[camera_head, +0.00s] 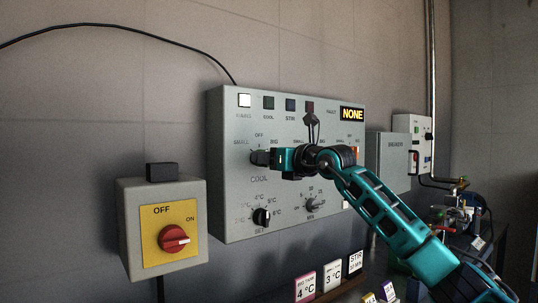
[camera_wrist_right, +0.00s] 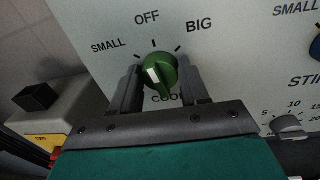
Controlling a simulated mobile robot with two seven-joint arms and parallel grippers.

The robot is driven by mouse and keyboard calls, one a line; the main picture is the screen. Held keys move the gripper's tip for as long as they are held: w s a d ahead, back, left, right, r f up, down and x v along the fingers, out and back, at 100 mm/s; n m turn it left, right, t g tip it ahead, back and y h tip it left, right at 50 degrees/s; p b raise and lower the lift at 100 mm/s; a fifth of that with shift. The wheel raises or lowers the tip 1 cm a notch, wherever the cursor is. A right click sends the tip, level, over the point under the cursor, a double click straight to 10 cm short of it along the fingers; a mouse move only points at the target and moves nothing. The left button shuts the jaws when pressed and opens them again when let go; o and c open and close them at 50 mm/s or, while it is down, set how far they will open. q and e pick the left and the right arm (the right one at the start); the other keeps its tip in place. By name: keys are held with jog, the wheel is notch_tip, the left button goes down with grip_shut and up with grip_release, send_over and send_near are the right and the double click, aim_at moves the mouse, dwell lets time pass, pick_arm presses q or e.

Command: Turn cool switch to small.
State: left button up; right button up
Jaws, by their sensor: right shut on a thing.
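The cool switch is a green round knob (camera_wrist_right: 158,72) with a white pointer mark, on the grey control panel (camera_head: 225,205). In the wrist view, SMALL is printed at its left, OFF above and BIG at its right. The white mark lies on the upper left side of the knob; I cannot tell exactly which label it points at. My right gripper (camera_wrist_right: 158,88) is shut on the knob, one finger on each side; it also shows in the head view (camera_head: 272,157), reaching in from the right and covering most of the switch. My left gripper is not in view.
The panel also has a stir knob under my wrist, lower dials (camera_head: 262,217) and (camera_head: 312,205), a white-lit lamp (camera_head: 244,100) and a display (camera_head: 352,114) reading NONE. Sign cards (camera_head: 305,287) stand below.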

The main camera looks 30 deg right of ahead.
jog(key=shift+a+n+h+p, duration=0.15)
jog(key=shift+n+p, duration=0.65)
jog(key=shift+n, duration=1.05)
jog(key=shift+n+h+p, duration=0.15)
jog(key=shift+n+p, duration=0.65)
jog(key=shift+n, duration=1.05)
jog(key=o, duration=1.1)
jog(key=shift+c, duration=0.2)
jog(key=shift+s, duration=0.1)
jog(key=s+d+b, duration=0.1)
jog(key=s+b, duration=0.2)
jog(key=s, duration=0.9)
jog(key=shift+s+d+r, duration=0.3)
jog(key=shift+s+r, duration=0.05)
